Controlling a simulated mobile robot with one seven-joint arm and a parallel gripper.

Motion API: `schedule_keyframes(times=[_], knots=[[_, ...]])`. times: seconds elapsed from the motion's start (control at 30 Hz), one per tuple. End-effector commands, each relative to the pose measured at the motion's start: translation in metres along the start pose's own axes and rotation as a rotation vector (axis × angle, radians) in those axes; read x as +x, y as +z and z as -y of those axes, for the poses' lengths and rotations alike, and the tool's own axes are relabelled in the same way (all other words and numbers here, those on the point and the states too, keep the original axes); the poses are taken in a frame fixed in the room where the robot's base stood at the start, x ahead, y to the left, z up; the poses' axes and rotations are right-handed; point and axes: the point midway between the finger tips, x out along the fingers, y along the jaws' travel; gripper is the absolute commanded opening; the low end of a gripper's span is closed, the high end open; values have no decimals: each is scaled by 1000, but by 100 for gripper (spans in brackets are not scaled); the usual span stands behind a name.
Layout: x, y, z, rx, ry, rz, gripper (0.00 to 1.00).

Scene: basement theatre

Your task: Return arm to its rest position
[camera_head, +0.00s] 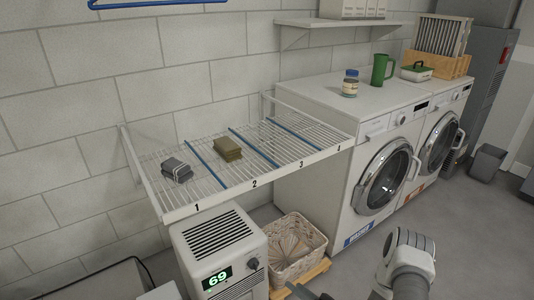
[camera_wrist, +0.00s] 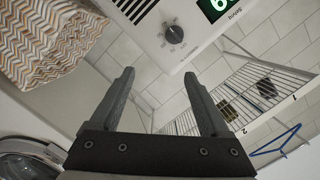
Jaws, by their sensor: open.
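My gripper (camera_wrist: 160,100) shows in the wrist view with its two dark fingers spread and nothing between them. In the head view, part of my arm is at the bottom right, in front of the washing machines, and the fingers cannot be made out clearly. A white wire shelf (camera_head: 180,208) on the wall has blue dividers and sections numbered 1 to 4. A grey folded stack (camera_head: 176,170) lies in section 1. An olive folded stack (camera_head: 227,149) lies in section 2. The wire shelf also shows in the wrist view (camera_wrist: 240,90), apart from my fingers.
A white dehumidifier (camera_head: 218,248) reading 69 stands under the shelf. A wicker basket (camera_head: 297,249) stands beside it.

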Motion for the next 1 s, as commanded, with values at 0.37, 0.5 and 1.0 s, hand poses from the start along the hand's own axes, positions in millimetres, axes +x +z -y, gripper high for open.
schedule_keyframes(times=[0.37,0.5,1.0], knots=[[26,-135,6,-318,291,153,80],[25,-181,21,-406,400,192,80],[-24,-309,126,-580,763,285,80]])
